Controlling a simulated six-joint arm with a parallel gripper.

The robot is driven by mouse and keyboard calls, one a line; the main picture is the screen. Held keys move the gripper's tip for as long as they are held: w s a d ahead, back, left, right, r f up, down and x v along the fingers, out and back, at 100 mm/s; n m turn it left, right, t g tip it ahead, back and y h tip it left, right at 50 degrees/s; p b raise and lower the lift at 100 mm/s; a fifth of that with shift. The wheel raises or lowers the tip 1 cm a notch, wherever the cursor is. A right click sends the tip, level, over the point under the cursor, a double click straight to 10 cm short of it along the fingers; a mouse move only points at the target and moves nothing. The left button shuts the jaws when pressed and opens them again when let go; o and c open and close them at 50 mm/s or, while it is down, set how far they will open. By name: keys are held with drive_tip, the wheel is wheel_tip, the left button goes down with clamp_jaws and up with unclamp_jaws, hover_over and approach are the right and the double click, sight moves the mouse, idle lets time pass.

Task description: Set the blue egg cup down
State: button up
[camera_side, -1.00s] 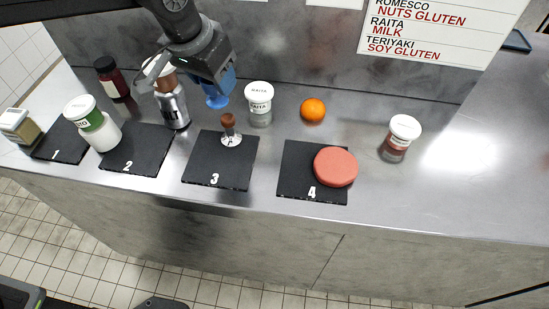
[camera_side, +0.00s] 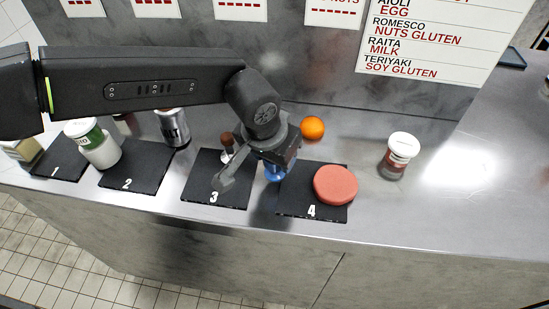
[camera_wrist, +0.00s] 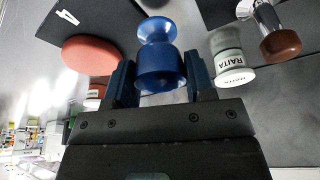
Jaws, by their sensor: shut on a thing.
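The blue egg cup (camera_side: 275,172) is held between the fingers of my gripper (camera_side: 272,156), over the strip of counter between mat 3 (camera_side: 240,200) and mat 4 (camera_side: 290,205). In the wrist view the egg cup (camera_wrist: 160,62) fills the space between the two dark blue fingers of my gripper (camera_wrist: 160,82), its narrow waist and flared end pointing away from me. My gripper is shut on it. I cannot tell whether its far end touches the counter.
A red round block (camera_side: 335,185) lies on mat 4. A brown-handled tamper (camera_side: 227,150) stands on mat 3, beside my gripper. The RAITA jar (camera_wrist: 230,62) is close by in the wrist view. An orange (camera_side: 313,127) and a red-filled jar (camera_side: 402,150) stand further right.

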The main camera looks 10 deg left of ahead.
drive_tip(key=shift+f, duration=0.95)
drive_tip(key=shift+f, duration=0.3)
drive_tip(key=o, duration=0.9)
drive_tip(key=shift+r, duration=0.3)
drive_tip(key=v, duration=1.2)
